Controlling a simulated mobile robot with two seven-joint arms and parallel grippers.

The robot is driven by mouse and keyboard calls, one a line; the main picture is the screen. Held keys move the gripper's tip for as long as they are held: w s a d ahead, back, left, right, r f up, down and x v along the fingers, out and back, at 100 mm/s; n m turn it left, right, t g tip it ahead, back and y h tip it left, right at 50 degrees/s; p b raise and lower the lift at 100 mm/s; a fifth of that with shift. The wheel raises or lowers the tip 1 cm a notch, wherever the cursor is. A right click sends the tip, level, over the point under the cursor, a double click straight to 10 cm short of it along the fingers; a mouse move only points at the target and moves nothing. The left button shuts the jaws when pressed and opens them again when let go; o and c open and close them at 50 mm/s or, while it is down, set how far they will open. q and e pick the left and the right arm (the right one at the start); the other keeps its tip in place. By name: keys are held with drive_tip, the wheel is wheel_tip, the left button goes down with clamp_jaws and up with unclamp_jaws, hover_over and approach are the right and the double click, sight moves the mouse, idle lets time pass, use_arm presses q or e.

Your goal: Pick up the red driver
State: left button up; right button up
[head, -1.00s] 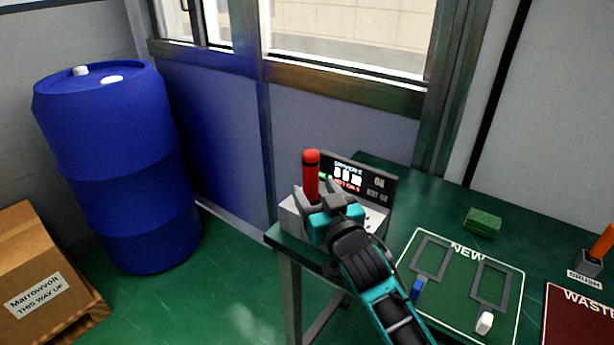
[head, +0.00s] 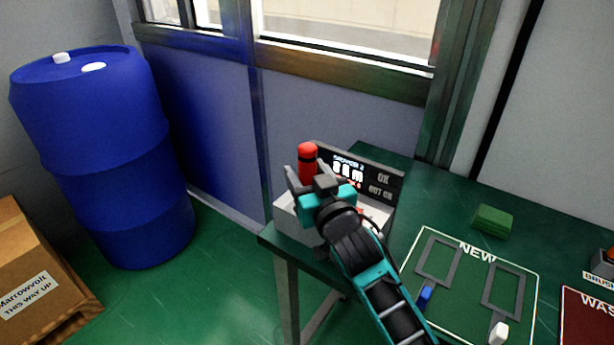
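The red driver (head: 307,158) stands upright at the light grey station (head: 290,215) on the left end of the green table. Its red handle with a dark band shows; its lower part is hidden behind my gripper. My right gripper (head: 308,176) is at the handle, with its grey fingers spread, one on each side of the driver as seen from here. It looks open; whether a finger touches the handle cannot be told. My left gripper is not in view.
A dark display panel (head: 384,181) stands behind the station. A green block (head: 492,219), a NEW mat (head: 446,319) with two grey frames, and a dark red WASTE mat (head: 590,320) lie to the right. A blue drum (head: 105,170) and a cardboard box (head: 30,265) stand on the floor at left.

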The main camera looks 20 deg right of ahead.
drive_tip(key=c, duration=0.9)
drive_tip(key=shift+r, duration=0.1)
